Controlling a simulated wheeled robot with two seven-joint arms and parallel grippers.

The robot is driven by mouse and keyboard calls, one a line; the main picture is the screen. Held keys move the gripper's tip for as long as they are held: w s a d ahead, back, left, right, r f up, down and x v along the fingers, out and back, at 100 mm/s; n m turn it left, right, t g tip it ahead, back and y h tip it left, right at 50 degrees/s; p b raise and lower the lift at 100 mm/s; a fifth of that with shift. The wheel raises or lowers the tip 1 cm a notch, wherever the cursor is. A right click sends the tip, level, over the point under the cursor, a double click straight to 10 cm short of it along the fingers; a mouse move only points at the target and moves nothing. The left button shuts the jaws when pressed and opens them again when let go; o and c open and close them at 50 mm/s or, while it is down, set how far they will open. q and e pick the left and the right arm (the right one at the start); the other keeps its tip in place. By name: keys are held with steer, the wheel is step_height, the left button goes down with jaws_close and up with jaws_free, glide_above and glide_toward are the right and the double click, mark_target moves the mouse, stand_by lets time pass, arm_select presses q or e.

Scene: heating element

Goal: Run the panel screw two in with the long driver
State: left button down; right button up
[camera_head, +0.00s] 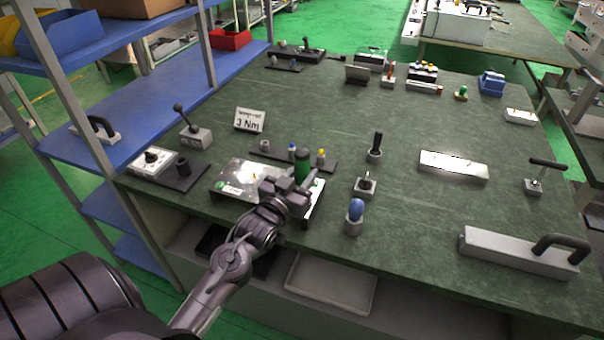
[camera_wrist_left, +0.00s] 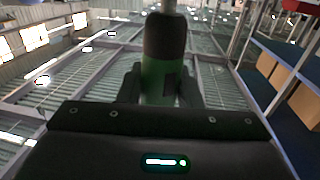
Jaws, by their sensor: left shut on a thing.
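My left gripper (camera_head: 291,189) is shut on the green-handled driver (camera_head: 302,165), which stands upright over the right part of the panel. In the left wrist view the driver's green and dark handle (camera_wrist_left: 163,75) sits between the two fingers (camera_wrist_left: 158,88). The panel (camera_head: 235,175) is a light metal plate near the front edge of the bench, partly hidden by my arm and gripper. A small yellow-topped piece stands on the panel left of the gripper. The driver's tip and any screw under it are hidden. My right gripper is not in view.
A "3 Nm" sign (camera_head: 249,120) stands behind the panel. A dark rack (camera_head: 274,154) with small coloured pieces lies just behind the gripper. A blue-topped tool in a holder (camera_head: 355,217) stands to the right. A blue shelf unit (camera_head: 150,100) borders the left side.

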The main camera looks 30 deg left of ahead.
mark_target(299, 168)
arm_select(q)
steer(key=shift+f, duration=0.8)
stand_by(1.3)
step_height(299, 168, up, 5)
steer(key=p, duration=0.5)
steer(key=shift+r, duration=0.2)
steer(key=shift+d+f, duration=0.1)
